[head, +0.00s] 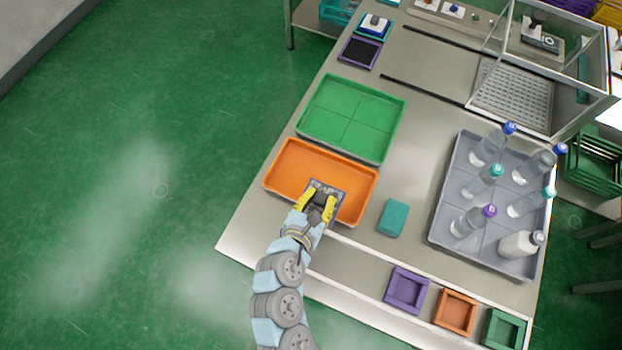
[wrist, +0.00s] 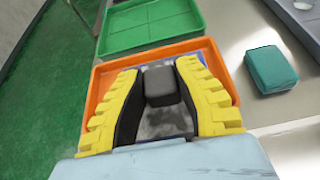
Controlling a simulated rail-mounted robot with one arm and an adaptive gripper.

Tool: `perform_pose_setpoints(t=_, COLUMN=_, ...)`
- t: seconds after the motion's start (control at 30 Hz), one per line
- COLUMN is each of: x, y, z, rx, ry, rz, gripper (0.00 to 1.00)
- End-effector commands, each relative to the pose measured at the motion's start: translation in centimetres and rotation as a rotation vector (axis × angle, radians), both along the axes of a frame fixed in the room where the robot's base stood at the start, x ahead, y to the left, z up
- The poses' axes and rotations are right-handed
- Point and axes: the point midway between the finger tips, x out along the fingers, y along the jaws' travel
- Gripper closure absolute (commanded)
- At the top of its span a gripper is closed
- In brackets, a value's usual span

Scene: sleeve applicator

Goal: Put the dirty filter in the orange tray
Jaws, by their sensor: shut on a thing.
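The orange tray (head: 290,165) lies on the bench, and its rim also shows in the wrist view (wrist: 97,88). My gripper (head: 318,198) is over the right front part of this tray. Its yellow fingers (wrist: 160,85) are shut on the dark grey block-shaped handle of the dirty filter (wrist: 165,120). The filter is a flat panel with a mottled grey face and a blue-purple frame (head: 341,205). My fingers hide part of it. I cannot tell whether the filter touches the tray floor or hangs just above it.
A green tray (head: 350,118) lies behind the orange one. A teal block (head: 393,217) is to the right. A grey tray (head: 450,215) holds several bottles. Purple (head: 406,289), orange (head: 455,311) and green (head: 503,329) square frames line the front edge. A clear enclosure (head: 545,65) stands at the back right.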

Motion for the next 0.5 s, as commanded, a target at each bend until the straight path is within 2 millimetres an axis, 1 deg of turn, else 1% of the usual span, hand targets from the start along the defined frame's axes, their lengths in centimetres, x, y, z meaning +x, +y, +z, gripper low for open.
perform_pose_setpoints(t=0.03, x=0.7, y=0.2, z=-0.9, rx=0.004, ry=-0.005, rz=-0.002, gripper=1.00)
perform_pose_setpoints(t=0.27, x=3.5, y=0.9, z=-1.7, rx=0.004, ry=-0.001, rz=-0.005, gripper=1.00)
perform_pose_setpoints(t=0.5, x=6.6, y=1.7, z=-3.1, rx=0.004, ry=0.000, rz=-0.006, gripper=1.00)
